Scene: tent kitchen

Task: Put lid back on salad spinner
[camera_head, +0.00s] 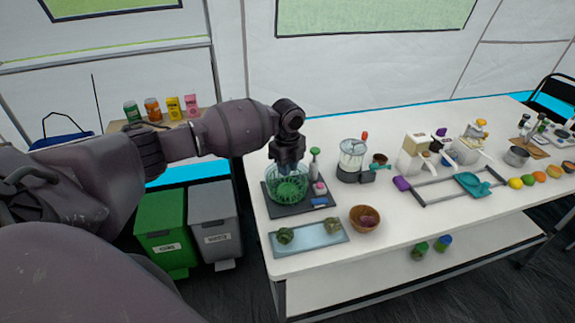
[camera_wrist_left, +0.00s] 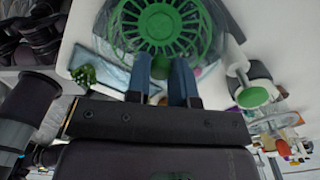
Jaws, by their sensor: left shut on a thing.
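The salad spinner (camera_head: 288,190) is a clear bowl with a green slotted basket inside, on a dark mat at the left end of the white table. In the left wrist view the green spoked basket (camera_wrist_left: 160,25) fills the top. My left gripper (camera_head: 288,163) points down directly over the spinner, at its upper edge. Its blue fingers (camera_wrist_left: 160,68) are shut on a small part between them, which looks like the salad spinner lid. The lid's clear outline blends with the bowl, so I cannot tell whether it is seated. My right gripper is not in view.
A green-topped stem-like tool (camera_head: 315,163) stands beside the spinner, close to my left gripper. A pale blue tray (camera_head: 308,237) with green vegetables and a wooden bowl (camera_head: 364,218) lie in front. A food processor (camera_head: 352,160) stands to the right.

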